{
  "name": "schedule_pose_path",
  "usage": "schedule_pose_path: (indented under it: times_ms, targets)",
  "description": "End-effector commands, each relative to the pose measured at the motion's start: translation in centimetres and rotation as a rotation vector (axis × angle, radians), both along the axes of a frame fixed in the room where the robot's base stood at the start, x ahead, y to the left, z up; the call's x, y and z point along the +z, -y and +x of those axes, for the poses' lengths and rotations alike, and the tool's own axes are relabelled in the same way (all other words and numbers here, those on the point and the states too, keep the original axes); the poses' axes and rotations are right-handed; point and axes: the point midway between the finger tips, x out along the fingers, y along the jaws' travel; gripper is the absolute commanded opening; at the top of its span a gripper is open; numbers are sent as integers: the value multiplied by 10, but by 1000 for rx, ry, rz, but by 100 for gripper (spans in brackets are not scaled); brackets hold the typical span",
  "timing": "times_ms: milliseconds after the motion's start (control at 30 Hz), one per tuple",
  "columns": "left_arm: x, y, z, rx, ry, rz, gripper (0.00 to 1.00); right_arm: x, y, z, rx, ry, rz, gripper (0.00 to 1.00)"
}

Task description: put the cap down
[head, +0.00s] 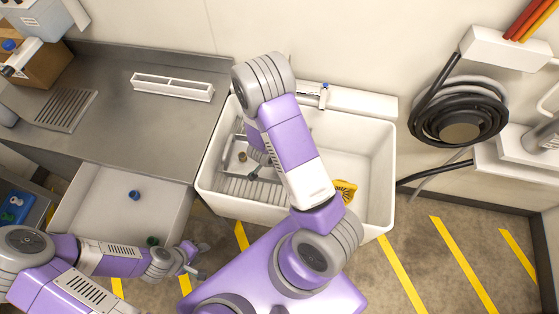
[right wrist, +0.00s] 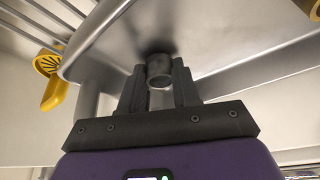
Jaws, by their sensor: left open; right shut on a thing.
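In the right wrist view my right gripper (right wrist: 160,88) is shut on a small dark grey round piece (right wrist: 159,68), which seems to be the cap. The piece is at or very near a smooth grey metal surface (right wrist: 215,40), with a dark shadow beside it. I cannot tell whether they touch. My left gripper (head: 192,265) is open and empty, low on the left, beside the open white drawer (head: 105,215).
The white sink (head: 370,150) holds a rack (head: 255,190), small fittings and a yellow piece (head: 345,191), also in the right wrist view (right wrist: 50,75). The drawer holds a blue piece (head: 134,195) and a green one (head: 152,241). The steel counter (head: 150,125) is mostly clear.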

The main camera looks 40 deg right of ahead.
Motion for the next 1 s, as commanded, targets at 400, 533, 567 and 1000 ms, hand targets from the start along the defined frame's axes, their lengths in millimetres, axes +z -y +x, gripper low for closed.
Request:
schedule_pose_path:
  times_ms: [400, 533, 567, 1000]
  targets:
    - [-2, 0, 0, 0, 0, 0, 43, -2, 0, 0, 0, 0, 0, 56]
    - [0, 0, 0, 0, 0, 0, 43, -1, 0, 0, 0, 0, 0, 56]
    - [1, 0, 0, 0, 0, 0, 43, 1, 0, 0, 0, 0, 0, 56]
    - [49, 0, 0, 0, 0, 0, 43, 79, -29, -7, 3, 1, 0, 56]
